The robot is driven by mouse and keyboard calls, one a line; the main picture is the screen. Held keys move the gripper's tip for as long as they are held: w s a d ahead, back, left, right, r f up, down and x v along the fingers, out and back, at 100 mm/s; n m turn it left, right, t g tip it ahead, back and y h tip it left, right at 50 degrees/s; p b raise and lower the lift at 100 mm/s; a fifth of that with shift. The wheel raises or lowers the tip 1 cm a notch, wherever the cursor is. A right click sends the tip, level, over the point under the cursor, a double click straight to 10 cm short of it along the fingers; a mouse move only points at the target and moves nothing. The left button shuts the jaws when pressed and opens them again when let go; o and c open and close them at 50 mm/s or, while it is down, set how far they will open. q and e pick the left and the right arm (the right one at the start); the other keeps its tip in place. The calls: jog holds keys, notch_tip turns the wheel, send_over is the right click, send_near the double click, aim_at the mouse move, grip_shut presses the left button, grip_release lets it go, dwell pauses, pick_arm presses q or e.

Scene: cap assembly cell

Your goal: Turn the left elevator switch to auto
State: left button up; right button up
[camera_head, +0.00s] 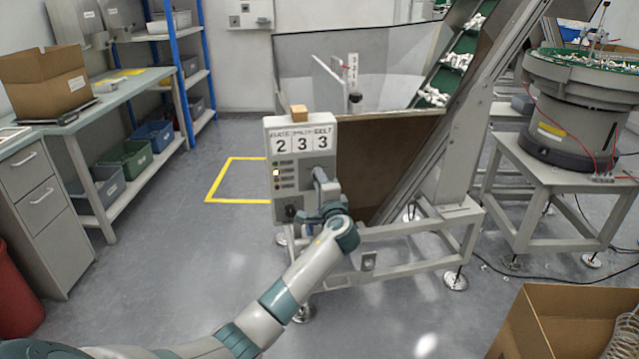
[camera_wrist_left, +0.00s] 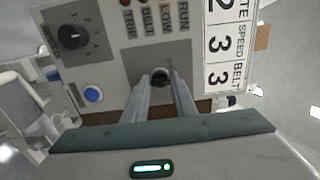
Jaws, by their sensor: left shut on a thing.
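The elevator control box (camera_head: 273,135) is a light grey upright panel showing the digits 2, 3, 3. My left gripper (camera_head: 320,178) is at the right part of its front face and hides the switch there. In the left wrist view, the two fingers of this gripper (camera_wrist_left: 162,82) are shut on a dark switch knob (camera_wrist_left: 160,76) on a grey plate. The panel appears turned sideways in that view. The fingers cover much of the knob, and I cannot read its position or its labels. My right gripper is not in view.
A black selector dial (camera_wrist_left: 72,37) and a blue button (camera_wrist_left: 93,95) sit beside the gripped knob. A small tan block (camera_head: 299,113) stands on the box. The inclined elevator (camera_head: 455,130) is behind it. An open carton (camera_head: 560,325) is at the lower right.

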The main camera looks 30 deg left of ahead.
pick_arm(q)
jog(key=shift+f, duration=0.1)
jog(key=o, duration=1)
jog(key=shift+o, duration=0.2)
jog(key=v, duration=1.7)
jog(key=shift+s, duration=0.25)
jog(key=shift+d, duration=0.15)
